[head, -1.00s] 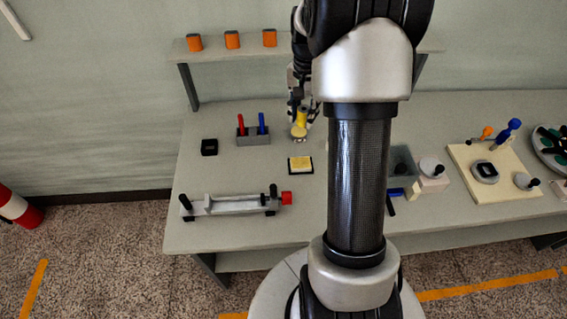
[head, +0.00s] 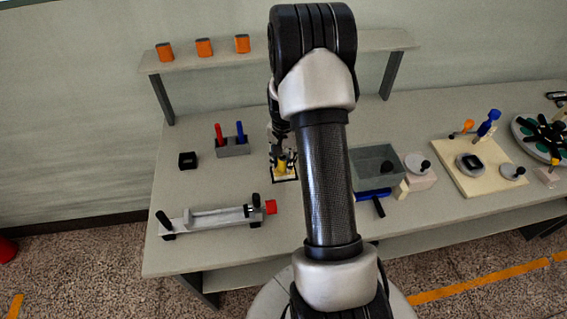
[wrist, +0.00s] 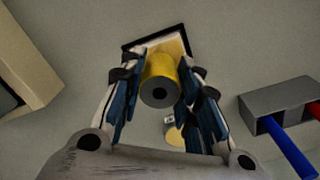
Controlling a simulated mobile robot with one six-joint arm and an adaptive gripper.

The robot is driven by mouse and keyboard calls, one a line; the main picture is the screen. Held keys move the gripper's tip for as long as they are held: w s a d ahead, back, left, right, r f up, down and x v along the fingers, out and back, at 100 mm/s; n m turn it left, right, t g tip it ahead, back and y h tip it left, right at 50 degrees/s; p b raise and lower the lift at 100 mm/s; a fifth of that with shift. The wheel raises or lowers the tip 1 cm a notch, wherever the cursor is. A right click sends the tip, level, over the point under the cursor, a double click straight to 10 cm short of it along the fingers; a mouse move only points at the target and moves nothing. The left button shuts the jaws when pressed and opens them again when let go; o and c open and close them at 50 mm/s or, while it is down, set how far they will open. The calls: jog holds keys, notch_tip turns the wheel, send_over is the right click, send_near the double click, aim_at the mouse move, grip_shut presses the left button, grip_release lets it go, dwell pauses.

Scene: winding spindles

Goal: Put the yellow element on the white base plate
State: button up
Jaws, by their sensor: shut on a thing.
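My gripper (head: 281,158) is shut on the yellow element (wrist: 162,68), a cylinder with a dark hole in its near end. It also shows in the head view (head: 283,166). A larger cream-white board (head: 470,190) lies at the right of the table.
A grey block (head: 233,147) with red and blue pegs stands left of my gripper. A grey spindle fixture (head: 210,221) lies front left, a small black box (head: 188,160) behind it. A translucent grey bin (head: 373,165) stands to the right. A shelf (head: 275,56) runs behind.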

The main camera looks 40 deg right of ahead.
jog(key=shift+f, duration=0.45)
jog(key=shift+f, duration=0.15)
jog(key=o, duration=1.1)
jog(key=shift+c, duration=0.2)
